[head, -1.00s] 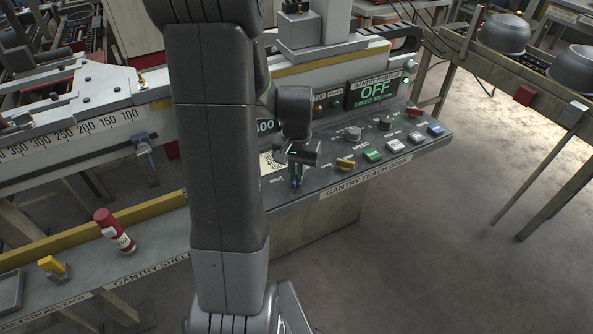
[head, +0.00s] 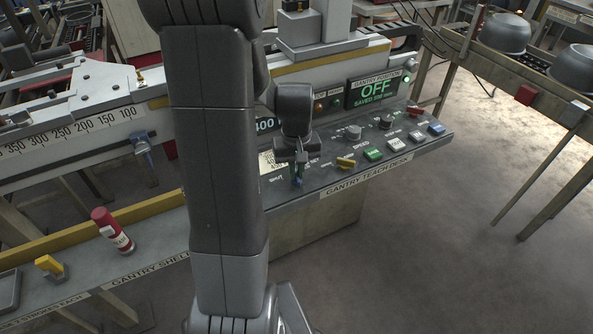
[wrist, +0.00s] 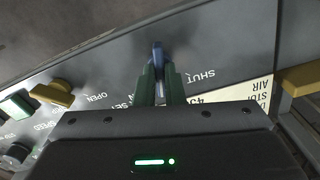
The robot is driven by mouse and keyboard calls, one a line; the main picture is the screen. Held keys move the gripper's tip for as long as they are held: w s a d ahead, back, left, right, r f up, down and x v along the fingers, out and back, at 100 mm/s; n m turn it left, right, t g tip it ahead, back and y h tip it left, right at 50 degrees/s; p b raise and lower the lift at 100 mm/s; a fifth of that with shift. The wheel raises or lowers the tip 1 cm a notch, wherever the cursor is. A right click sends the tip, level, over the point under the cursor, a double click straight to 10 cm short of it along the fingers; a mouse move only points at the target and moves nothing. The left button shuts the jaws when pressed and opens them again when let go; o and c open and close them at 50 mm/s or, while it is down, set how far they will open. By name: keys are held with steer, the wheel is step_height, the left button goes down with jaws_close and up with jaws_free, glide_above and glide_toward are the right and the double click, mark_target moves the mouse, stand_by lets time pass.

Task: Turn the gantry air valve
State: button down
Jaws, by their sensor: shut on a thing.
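The blue valve handle (wrist: 157,54) shows in the wrist view between the green fingers of my gripper (wrist: 157,78). The fingers are shut on it, and only its tip shows past them. The desk lettering reads SHUT to the right of the handle and OPEN to the left. In the head view my gripper (head: 298,174) points down at the left part of the gantry teach desk (head: 350,192). A little of the blue handle (head: 298,184) shows below it there. The valve's base is mostly hidden by the fingers.
A yellow lever (head: 346,163), a green button (head: 373,154), a white button (head: 397,145) and dark knobs stand to the right on the desk. The display (head: 375,89) reads OFF. A red bottle (head: 112,230) stands on the shelf at left. My arm covers part of the middle.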

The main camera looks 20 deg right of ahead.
mark_target(297, 174)
steer(key=n, duration=0.6)
steer(key=shift+n+b, duration=0.3)
steer(key=n, duration=0.5)
steer(key=shift+n, duration=0.3)
steer(key=c, duration=1.5)
jaws_free()
steer(key=shift+r, duration=0.1)
step_height(297, 174, up, 14)
steer(key=shift+f, duration=0.15)
steer(key=shift+f, duration=0.1)
